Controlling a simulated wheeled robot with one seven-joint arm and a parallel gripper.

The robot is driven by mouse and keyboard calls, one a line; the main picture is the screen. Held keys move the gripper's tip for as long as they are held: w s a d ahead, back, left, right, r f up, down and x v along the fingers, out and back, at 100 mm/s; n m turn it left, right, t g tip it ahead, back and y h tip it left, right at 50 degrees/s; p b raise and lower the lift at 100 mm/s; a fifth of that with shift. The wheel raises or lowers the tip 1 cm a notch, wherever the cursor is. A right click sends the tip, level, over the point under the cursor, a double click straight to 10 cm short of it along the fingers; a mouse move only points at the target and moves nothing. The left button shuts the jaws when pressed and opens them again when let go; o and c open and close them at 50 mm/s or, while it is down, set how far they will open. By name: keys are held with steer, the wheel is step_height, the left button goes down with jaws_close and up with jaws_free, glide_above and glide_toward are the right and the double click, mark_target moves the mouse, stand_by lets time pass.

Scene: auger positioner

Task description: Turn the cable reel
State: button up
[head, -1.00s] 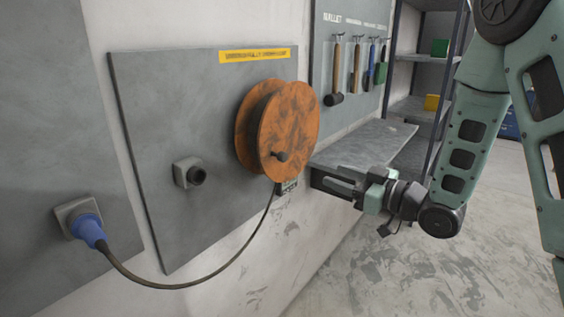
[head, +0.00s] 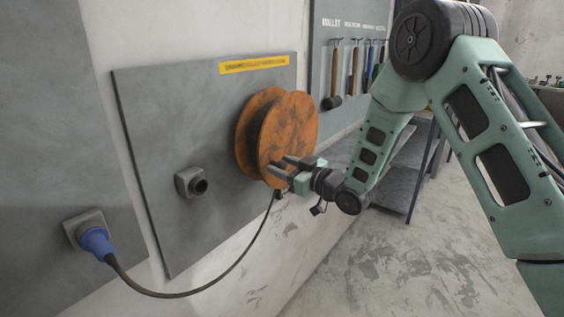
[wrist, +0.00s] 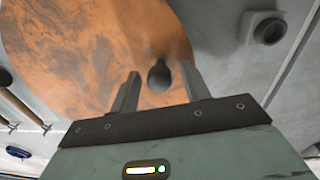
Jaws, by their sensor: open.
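The orange cable reel (head: 288,128) is mounted on a grey wall panel, and its round face fills much of the wrist view (wrist: 85,50). A dark knob (wrist: 159,75) sticks out from the reel face. My gripper (head: 277,165) is at the lower part of the reel face in the head view. In the wrist view my gripper (wrist: 160,85) is open, with one finger on each side of the knob. The knob lies between the fingers and no grip on it shows. In the head view the fingers hide the knob.
A black cable runs from below the reel to a blue plug (head: 95,242) in a wall socket. An empty round socket (head: 192,183) sits left of the reel. Hanging tools (head: 352,68) and a shelf bench (head: 385,165) are to the right.

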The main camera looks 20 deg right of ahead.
steer(key=shift+w+a, duration=0.25)
steer(key=shift+w, duration=0.05)
jaws_close()
steer(key=shift+r, duration=0.1)
